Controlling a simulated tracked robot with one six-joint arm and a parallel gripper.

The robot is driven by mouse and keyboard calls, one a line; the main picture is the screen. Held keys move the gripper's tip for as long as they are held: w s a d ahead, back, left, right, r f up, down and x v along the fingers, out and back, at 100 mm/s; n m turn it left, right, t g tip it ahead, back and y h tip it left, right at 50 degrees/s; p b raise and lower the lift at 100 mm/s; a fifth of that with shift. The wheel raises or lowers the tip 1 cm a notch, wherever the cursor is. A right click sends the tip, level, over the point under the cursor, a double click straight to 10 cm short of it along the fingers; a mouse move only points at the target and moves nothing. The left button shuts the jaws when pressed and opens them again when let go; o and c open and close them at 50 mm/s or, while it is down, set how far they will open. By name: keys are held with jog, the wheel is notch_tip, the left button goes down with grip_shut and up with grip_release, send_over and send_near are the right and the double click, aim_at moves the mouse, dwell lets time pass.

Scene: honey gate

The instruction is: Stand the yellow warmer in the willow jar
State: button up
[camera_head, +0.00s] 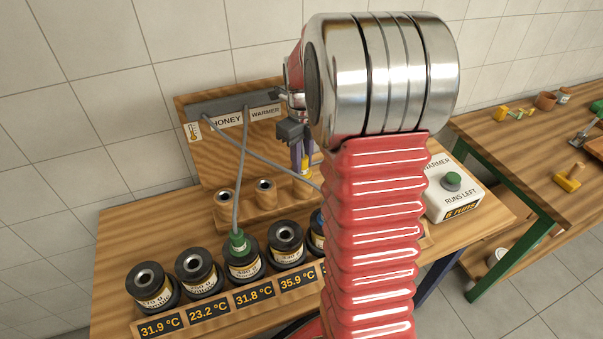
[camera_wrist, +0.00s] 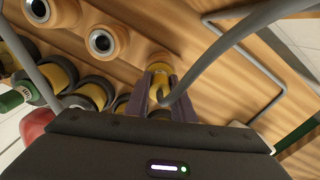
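The yellow warmer (camera_head: 304,167) is upright at the right end of the wooden holder row, its lower end seemingly in the holder. My gripper (camera_head: 303,152) is directly above, its two fingers on either side of the warmer's top. The wrist view shows yellow (camera_wrist: 160,84) between the fingers (camera_wrist: 161,92), with a grey cable rising from it; a firm hold cannot be told. Dark honey jars (camera_head: 152,287) stand in a row in front. Their labels are too small to read, so I cannot tell which is willow. My arm hides the right jars.
A green warmer (camera_head: 238,243) stands in the third jar from the left. Two holders (camera_head: 225,200) to the left are empty. Displays (camera_head: 161,325) line the jars. Cables hang from the back board (camera_head: 194,150). A white runs box (camera_head: 452,190) stands right; a second table (camera_head: 520,160) is beyond.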

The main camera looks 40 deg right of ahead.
grip_shut()
jog(key=shift+r, duration=0.2)
jog(key=shift+r, duration=0.7)
jog(key=shift+r, duration=3.9)
